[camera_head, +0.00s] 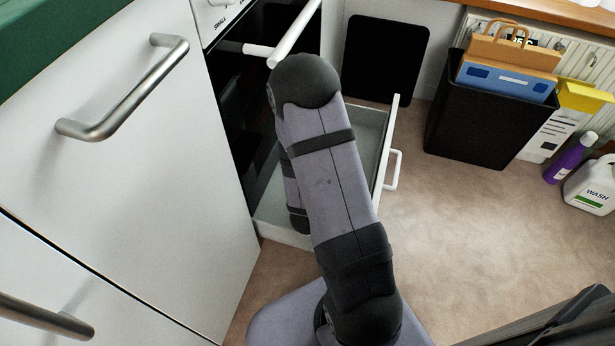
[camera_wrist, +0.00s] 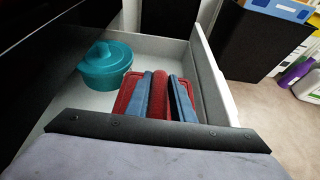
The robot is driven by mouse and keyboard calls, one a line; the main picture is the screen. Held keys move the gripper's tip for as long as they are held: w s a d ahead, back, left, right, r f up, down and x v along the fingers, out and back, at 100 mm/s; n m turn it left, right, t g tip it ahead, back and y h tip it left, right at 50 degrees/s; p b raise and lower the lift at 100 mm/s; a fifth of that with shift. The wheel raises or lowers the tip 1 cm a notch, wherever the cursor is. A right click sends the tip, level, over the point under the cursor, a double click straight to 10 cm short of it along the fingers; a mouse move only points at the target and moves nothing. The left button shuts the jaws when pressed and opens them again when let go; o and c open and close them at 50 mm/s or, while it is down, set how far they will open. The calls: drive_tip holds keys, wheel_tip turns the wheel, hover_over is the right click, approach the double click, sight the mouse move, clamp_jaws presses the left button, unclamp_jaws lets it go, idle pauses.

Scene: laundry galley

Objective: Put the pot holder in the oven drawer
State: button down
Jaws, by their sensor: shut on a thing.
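The pot holder (camera_wrist: 159,90) is red and shows in the wrist view, pinched upright between the two blue-grey fingers of my gripper (camera_wrist: 165,88). More red cloth shows on either side of the fingers. The oven drawer (camera_head: 386,145) is pulled open below the oven; its pale side and front walls (camera_wrist: 207,75) surround the pot holder in the wrist view. I cannot tell whether the pot holder touches the drawer's floor. In the head view my arm hides my gripper, the pot holder and much of the drawer's inside.
A teal lidded pot (camera_wrist: 106,66) stands in the drawer, left of the pot holder. The oven handle (camera_head: 294,34) is above the drawer. The floor between is clear.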

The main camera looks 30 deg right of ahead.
drive_tip(key=shift+s+a+f, duration=0.1)
drive_tip(key=shift+a+f, duration=0.15)
drive_tip(key=shift+f, duration=0.1)
wheel_tip(320, 180, down, 10)
drive_tip(key=b, duration=0.8)
drive_tip(key=shift+r+b, duration=0.1)
drive_tip(key=shift+b, duration=0.3)
drive_tip(key=shift+f+b, duration=0.45)
drive_tip(key=shift+f, duration=0.05)
drive_tip(key=shift+f, duration=0.15)
drive_tip(key=c, duration=1.5)
unclamp_jaws()
drive_tip(key=shift+c, duration=0.2)
